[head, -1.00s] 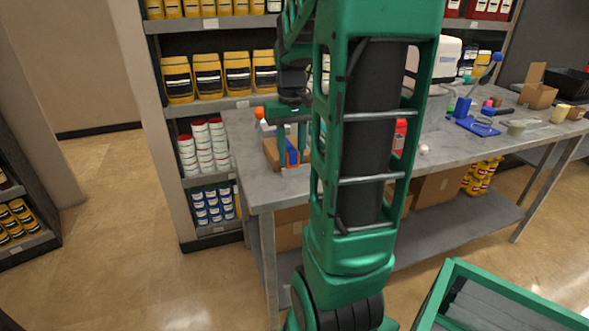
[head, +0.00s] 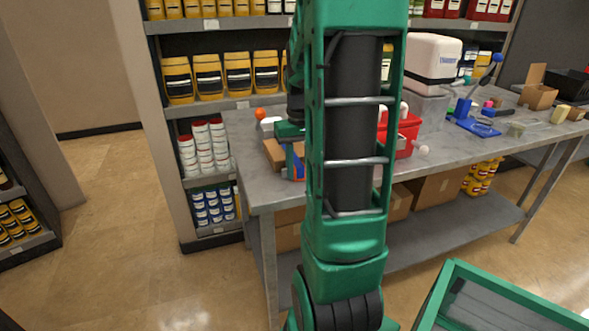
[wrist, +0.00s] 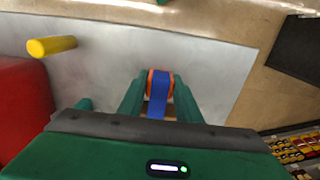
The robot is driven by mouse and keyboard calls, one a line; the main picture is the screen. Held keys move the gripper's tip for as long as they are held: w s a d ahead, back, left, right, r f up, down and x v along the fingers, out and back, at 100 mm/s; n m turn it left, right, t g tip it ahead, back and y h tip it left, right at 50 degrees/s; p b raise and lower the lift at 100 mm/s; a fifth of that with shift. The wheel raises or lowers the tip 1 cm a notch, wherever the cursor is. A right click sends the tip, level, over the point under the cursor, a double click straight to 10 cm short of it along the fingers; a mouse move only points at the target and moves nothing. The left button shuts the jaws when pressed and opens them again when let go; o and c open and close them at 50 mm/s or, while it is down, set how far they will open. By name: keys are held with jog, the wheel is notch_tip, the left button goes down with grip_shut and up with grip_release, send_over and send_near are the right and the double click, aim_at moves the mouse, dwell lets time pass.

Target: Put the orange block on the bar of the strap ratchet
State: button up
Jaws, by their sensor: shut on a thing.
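My gripper (wrist: 158,98) is shut on the orange block (wrist: 149,82), which has a broad blue band (wrist: 160,92) over its middle. The block sits between the two green fingers. In the head view its blue and orange sides (head: 297,168) show at the front left of the workbench, left of my arm. My arm hides part of the gripper there. I cannot tell whether the block touches the bench. A blue device (head: 474,124) with a raised, ball-ended lever stands on the right of the bench. I cannot tell whether it is the strap ratchet, and its bar is not clear.
A cardboard box (head: 274,152) is close behind the block. A red case (head: 404,135) stands mid-bench, with a white-lidded container (head: 433,62) behind it. Small items and an open carton (head: 538,93) crowd the right. The front middle edge of the grey workbench (head: 455,150) is clear.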

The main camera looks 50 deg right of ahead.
aim_at(299, 165)
jog(key=o, duration=1.2)
notch_tip(299, 165, up, 11)
jog(key=s+a+f, duration=0.2)
jog(key=s+a, duration=0.2)
jog(key=a, duration=0.1)
jog(key=s+a+f, duration=0.3)
jog(key=s+a, duration=0.2)
jog(key=a, duration=0.1)
jog(key=s+a+f, duration=0.3)
jog(key=s+a, duration=0.1)
jog(key=a, duration=0.2)
jog(key=shift+s, duration=0.35)
